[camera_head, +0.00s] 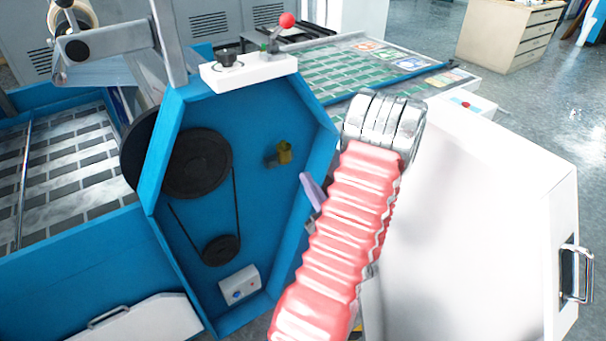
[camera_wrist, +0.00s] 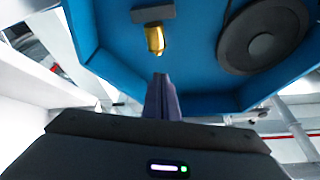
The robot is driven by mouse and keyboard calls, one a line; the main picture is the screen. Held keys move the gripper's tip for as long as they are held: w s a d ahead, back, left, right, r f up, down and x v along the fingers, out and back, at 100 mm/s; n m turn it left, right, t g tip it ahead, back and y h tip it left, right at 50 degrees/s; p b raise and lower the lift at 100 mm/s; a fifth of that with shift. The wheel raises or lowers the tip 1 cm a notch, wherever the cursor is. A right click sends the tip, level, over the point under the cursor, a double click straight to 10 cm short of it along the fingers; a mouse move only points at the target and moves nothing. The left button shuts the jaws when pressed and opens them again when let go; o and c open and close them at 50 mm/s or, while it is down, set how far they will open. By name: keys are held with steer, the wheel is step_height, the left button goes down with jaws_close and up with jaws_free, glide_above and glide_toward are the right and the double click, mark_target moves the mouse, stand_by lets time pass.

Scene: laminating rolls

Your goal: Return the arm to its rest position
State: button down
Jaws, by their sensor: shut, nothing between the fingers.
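My gripper (camera_wrist: 160,85) shows in the wrist view as dark purple fingers pressed together, with nothing between them. In the head view its purple end (camera_head: 311,189) shows beside my pink ribbed arm, at the right side of the open blue machine housing (camera_head: 255,205). The rest of the gripper is hidden behind the arm. A small yellow part (camera_head: 284,152) sits inside the housing, up and left of the gripper. It also shows in the wrist view (camera_wrist: 155,40), beyond the fingertips and apart from them.
A white door (camera_head: 470,240) with a metal handle (camera_head: 576,272) stands open at the right. Black pulleys (camera_head: 197,163) with a belt are inside the housing. A red-knobbed lever (camera_head: 287,20) stands on top. Open floor (camera_head: 545,110) lies at the back right.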

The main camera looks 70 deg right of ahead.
mark_target(288, 147)
steer(key=shift+s+a, duration=0.1)
stand_by(0.4)
steer(key=x, duration=1.2)
steer(key=shift+w, duration=0.25)
steer(key=shift+w+d+r, duration=0.2)
steer(key=shift+d+r, duration=0.1)
